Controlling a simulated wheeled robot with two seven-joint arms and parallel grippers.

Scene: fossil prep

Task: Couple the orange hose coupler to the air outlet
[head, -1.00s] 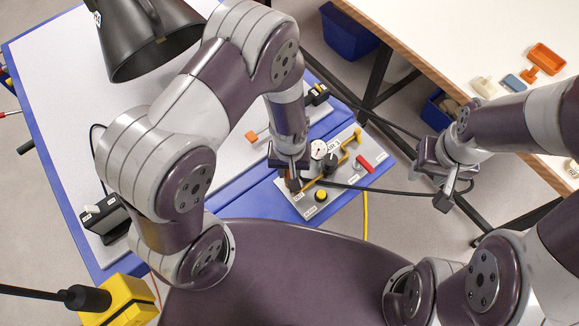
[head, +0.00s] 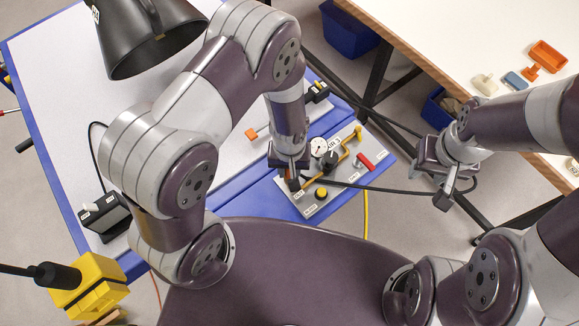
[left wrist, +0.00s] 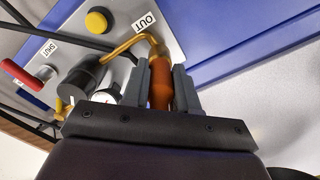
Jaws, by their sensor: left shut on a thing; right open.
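The orange hose coupler (left wrist: 160,85) is between the fingers of my left gripper (left wrist: 160,88), which is shut on it. In the left wrist view its far end lies at the end of the bent brass pipe (left wrist: 146,40) by the OUT label, the air outlet. I cannot tell whether it is seated there. In the head view my left gripper (head: 293,182) is over the left end of the grey panel (head: 312,207) and hides the coupler. My right gripper (head: 445,196) is open, off to the right of the panel, near the black hose (head: 395,190).
The panel carries a gauge (head: 319,145), a black knob (head: 329,160), a yellow button (head: 321,193) and a red handle (head: 366,161). A black lamp (head: 150,40) overhangs the blue-edged table. A yellow block (head: 90,285) is at lower left. A white table (head: 450,45) stands at right.

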